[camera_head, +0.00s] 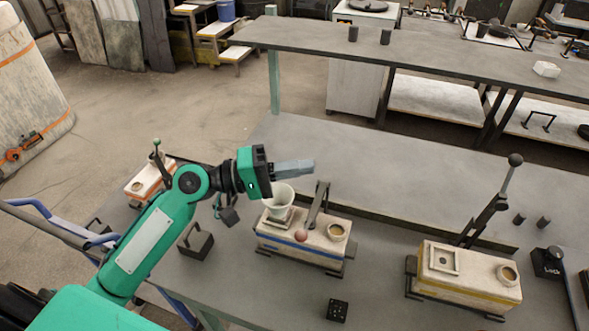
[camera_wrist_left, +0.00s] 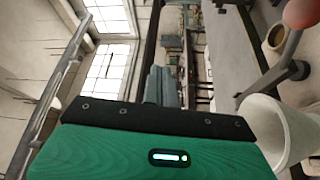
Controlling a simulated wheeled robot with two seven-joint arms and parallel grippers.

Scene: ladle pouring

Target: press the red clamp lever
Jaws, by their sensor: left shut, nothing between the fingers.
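The clamp lever with a dull red ball knob (camera_head: 301,236) is on the middle mould box (camera_head: 300,250), which has a blue stripe. Its arm slopes down from a dark upright bracket, with the knob low over the front of the box. The red knob also shows at the top right corner of the left wrist view (camera_wrist_left: 300,12). My left gripper (camera_head: 312,165) is shut and empty, pointing right, above and behind the white funnel (camera_head: 280,200) and apart from the lever. Its grey fingers show in the left wrist view (camera_wrist_left: 162,87). My right gripper is not in view.
The white funnel stands on the left part of the middle box, close to my gripper. A yellow-striped box (camera_head: 465,282) with a raised black-knobbed lever (camera_head: 490,212) stands right. An orange-striped box (camera_head: 150,182) is left. A small black block (camera_head: 337,310) lies in front.

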